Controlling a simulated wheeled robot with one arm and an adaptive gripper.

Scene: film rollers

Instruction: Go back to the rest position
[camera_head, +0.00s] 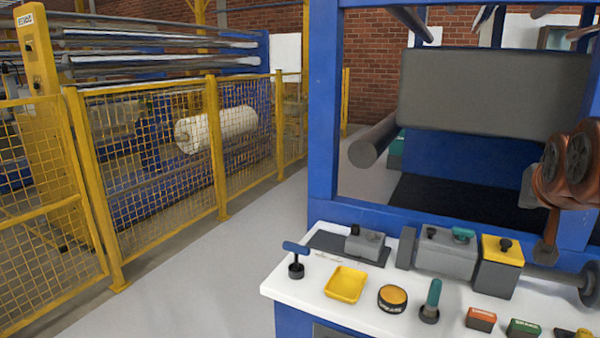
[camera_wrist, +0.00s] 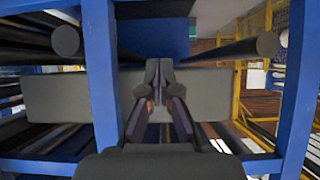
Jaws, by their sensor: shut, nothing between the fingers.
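My gripper (camera_wrist: 160,70) shows in the wrist view, its two dark fingers close together with nothing between them. It points towards a wide grey roller or panel (camera_wrist: 60,95) inside the blue frame (camera_wrist: 100,75), and I see no contact. In the head view, part of my copper-coloured arm (camera_head: 578,160) is at the right edge, in front of the blue machine frame (camera_head: 324,110). The fingers cannot be made out there. The same grey roller or panel (camera_head: 490,95) spans the frame behind the arm.
A yellow mesh fence (camera_head: 150,150) stands left. The grey floor (camera_head: 215,270) between is clear.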

